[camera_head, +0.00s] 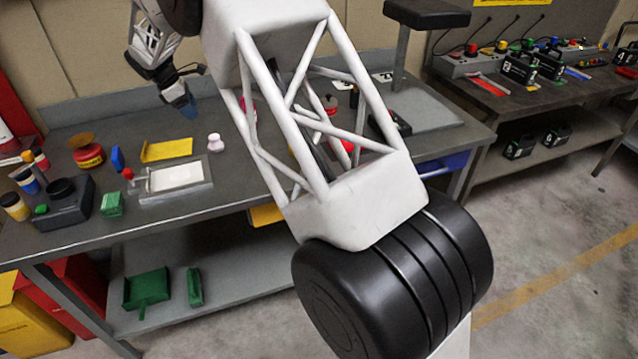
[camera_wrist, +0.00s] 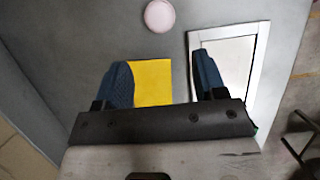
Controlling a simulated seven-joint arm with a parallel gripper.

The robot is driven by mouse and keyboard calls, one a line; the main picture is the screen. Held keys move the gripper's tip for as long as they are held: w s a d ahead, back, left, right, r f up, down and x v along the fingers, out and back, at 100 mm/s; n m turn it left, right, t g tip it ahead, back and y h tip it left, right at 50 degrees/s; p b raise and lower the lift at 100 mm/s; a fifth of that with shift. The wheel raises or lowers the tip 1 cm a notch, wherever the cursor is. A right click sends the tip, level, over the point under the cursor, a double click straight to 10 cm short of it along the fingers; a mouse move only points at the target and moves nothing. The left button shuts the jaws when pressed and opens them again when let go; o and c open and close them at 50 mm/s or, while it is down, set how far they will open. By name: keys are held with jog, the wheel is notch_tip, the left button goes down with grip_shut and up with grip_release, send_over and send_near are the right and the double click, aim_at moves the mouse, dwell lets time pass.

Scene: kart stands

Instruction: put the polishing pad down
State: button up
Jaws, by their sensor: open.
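My gripper (camera_head: 187,106) is above the back of the grey workbench (camera_head: 235,187), its blue fingers pointing down. In the wrist view my gripper (camera_wrist: 162,72) is open with nothing held between the fingers. A flat yellow piece (camera_head: 167,150) lies on the bench below it and shows between the fingers in the wrist view (camera_wrist: 152,84). A small pale pink round-topped thing (camera_head: 215,143) stands to its right; it also shows in the wrist view (camera_wrist: 160,16). I cannot tell for sure which thing is the polishing pad.
A white panel in a grey frame (camera_head: 177,174) lies in front of the yellow piece. To the left are a red tin (camera_head: 89,156), a blue piece (camera_head: 117,158), a green block (camera_head: 112,204) and a dark machine (camera_head: 66,204). My arm hides the bench's middle.

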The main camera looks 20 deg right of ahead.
jog(key=s+d+r+m+y, duration=0.1)
jog(key=s+d+r+m, duration=0.3)
jog(key=s, duration=0.5)
jog(key=s+d+r+m+t+y, duration=0.1)
jog(key=s+d+r+m, duration=0.1)
jog(key=s+d+r, duration=0.6)
jog(key=s+d+r+m, duration=0.3)
jog(key=s, duration=0.8)
jog(key=s+d+f+m, duration=0.2)
jog(key=s+m, duration=0.1)
jog(key=s, duration=0.8)
jog(key=s+d+f+m+t+y, duration=0.1)
jog(key=s+d+f+m, duration=0.1)
jog(key=s, duration=0.9)
jog(key=s+d+f+m+y, duration=0.1)
jog(key=s+m, duration=0.3)
jog(key=s, duration=0.7)
jog(key=shift+d+f+t, duration=0.3)
jog(key=shift+d+f, duration=0.25)
jog(key=shift+d, duration=0.25)
jog(key=shift+o, duration=0.9)
jog(key=shift+w, duration=0.1)
